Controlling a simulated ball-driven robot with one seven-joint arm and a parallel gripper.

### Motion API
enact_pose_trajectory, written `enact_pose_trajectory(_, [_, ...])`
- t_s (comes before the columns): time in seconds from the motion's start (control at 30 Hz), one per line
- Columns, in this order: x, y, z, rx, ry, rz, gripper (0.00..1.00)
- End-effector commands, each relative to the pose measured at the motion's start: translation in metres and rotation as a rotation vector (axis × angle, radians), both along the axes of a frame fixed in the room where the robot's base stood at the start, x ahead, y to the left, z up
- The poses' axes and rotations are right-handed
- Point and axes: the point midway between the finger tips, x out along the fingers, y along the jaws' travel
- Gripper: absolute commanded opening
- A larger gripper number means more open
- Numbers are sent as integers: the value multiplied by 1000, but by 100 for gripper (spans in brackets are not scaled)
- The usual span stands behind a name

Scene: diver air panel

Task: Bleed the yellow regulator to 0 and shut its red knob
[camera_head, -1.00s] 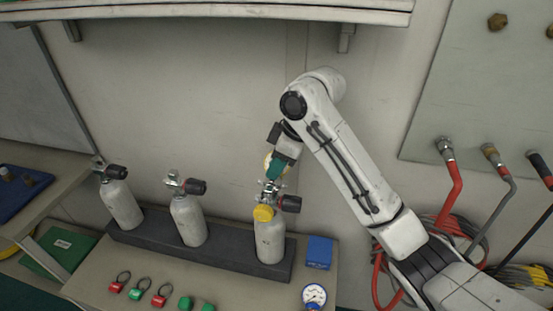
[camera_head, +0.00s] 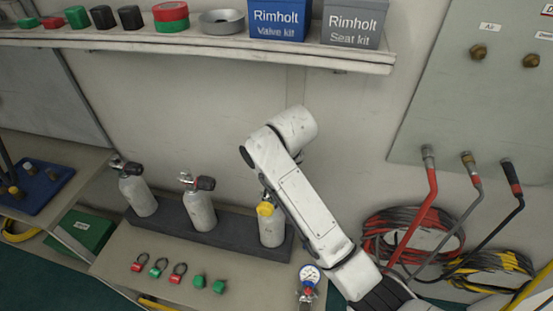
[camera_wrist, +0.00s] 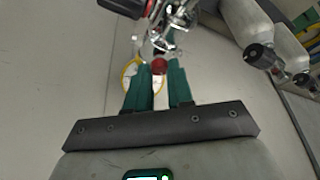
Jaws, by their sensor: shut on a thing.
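The yellow regulator (camera_head: 265,209) sits at the top of the rightmost cylinder (camera_head: 272,232) in the head view, partly covered by my arm. In the wrist view, its yellow-rimmed gauge (camera_wrist: 129,74) shows behind my left finger; its reading is too small to tell. The red knob (camera_wrist: 159,66) lies between the tips of my teal fingers in the wrist view. My gripper (camera_wrist: 159,76) is shut on it. Metal valve parts (camera_wrist: 165,35) are just beyond. In the head view my gripper is hidden behind my arm.
Two more cylinders (camera_head: 200,211) (camera_head: 138,195) stand to the left in the dark rack (camera_head: 170,217). Red and green tags (camera_head: 158,270) and a loose gauge (camera_head: 309,275) lie on the bench in front. A shelf (camera_head: 200,40) with boxes hangs above. Hoses (camera_head: 428,200) hang at the right.

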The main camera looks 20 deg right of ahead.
Motion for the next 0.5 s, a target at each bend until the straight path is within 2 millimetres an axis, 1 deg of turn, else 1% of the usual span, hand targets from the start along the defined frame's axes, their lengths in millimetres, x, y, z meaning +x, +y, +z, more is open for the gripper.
enact_pose_trajectory(0.03, [0, 3, 5, 0, 1, -42, 0])
enact_pose_trajectory(0.5, [2, 7, 2, 0, -2, -474, 0])
